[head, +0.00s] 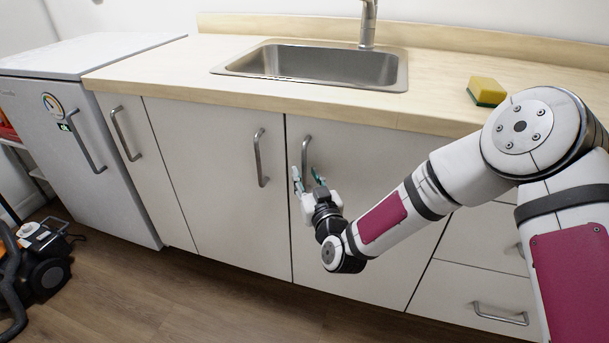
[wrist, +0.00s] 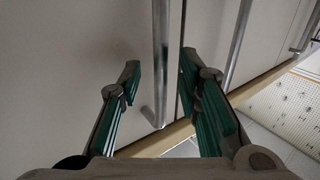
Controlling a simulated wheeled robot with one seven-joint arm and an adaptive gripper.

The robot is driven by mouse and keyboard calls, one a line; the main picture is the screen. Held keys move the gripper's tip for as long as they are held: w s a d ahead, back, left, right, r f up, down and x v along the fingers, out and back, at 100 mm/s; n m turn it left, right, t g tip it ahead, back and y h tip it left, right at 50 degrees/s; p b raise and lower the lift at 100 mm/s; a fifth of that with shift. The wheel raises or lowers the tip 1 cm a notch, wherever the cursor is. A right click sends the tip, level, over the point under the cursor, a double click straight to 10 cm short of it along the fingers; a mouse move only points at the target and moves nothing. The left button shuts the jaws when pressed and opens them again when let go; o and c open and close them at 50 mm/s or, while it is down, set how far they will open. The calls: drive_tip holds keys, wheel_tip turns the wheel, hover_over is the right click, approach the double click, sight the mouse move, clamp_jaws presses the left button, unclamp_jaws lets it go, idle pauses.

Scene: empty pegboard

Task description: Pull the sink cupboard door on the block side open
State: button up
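The sink cupboard has two pale doors, both closed. The right door (head: 375,220) is on the side of the yellow and green sponge block (head: 486,91) on the counter. Its upright metal bar handle (head: 304,155) is near its left edge. My gripper (head: 308,178) is at the lower part of this handle. In the wrist view the handle (wrist: 161,60) runs between the two spread green-padded fingers of my gripper (wrist: 158,78), with a gap on each side. The gripper is open and holds nothing. The left door (head: 220,180) has its own handle (head: 260,158).
The counter (head: 150,80) with the steel sink (head: 320,65) overhangs the doors. Drawers (head: 475,295) are at lower right. A white fridge (head: 75,140) stands left, with a black wheeled machine (head: 45,265) on the floor. The floor (head: 220,300) before the doors is clear.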

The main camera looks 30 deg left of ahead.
drive_tip(key=shift+x, duration=1.15)
clamp_jaws()
drive_tip(key=shift+s, duration=0.15)
